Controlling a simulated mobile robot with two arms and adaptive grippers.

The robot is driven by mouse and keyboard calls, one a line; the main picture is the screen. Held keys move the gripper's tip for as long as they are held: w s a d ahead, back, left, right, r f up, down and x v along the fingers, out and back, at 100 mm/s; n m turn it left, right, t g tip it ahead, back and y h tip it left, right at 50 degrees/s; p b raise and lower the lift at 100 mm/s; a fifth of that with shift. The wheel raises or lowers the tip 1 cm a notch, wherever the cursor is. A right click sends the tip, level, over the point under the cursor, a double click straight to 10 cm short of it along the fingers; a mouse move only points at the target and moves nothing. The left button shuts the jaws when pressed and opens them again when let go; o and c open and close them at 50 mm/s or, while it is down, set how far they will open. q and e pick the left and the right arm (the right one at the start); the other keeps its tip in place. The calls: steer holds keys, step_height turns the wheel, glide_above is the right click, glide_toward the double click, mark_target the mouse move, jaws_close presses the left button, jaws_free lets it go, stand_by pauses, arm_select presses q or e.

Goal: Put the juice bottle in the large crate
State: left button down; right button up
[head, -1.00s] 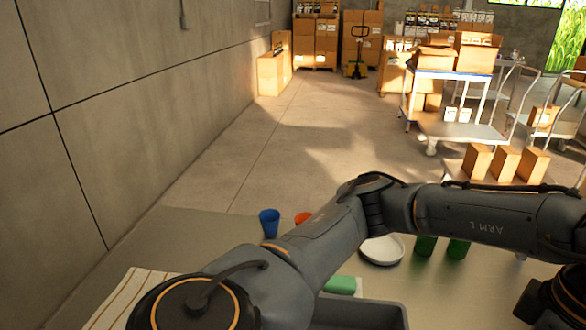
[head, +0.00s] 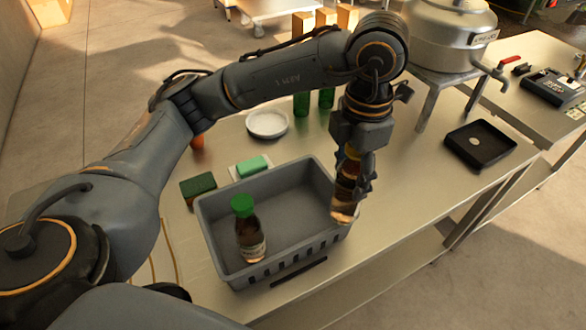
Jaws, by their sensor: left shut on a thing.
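The large grey crate (head: 290,262) stands on the metal table, with slotted walls. A bottle with a green cap and a pale label (head: 250,237) stands inside its left part. My left gripper (head: 353,185) points down at the crate's right end. It is shut on a slim amber-brown bottle (head: 343,212), taken to be the juice bottle, held roughly upright. The fingers hide much of this bottle. Its lower end overlaps the crate's right rim in the picture; I cannot tell its exact height. My right gripper is out of view.
Behind the crate are a green block on a white tray (head: 251,168), a dark green sponge-like block (head: 198,187), a white plate (head: 267,124) and green bottles (head: 326,98). A black tray (head: 480,144) and a metal pot (head: 448,38) are right. The table right of the crate is clear.

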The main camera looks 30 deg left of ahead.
arm_select(q)
steer(key=w+a+f+p, duration=0.1)
steer(key=a+f+p, duration=0.3)
steer(key=a+f, duration=0.5)
step_height(320, 180, down, 2)
steer(key=shift+w+a+p, duration=0.15)
steer(key=shift+a+p, duration=0.15)
steer(key=shift+a, duration=0.1)
steer(key=shift+f, duration=0.15)
steer(key=c, duration=0.5)
jaws_free()
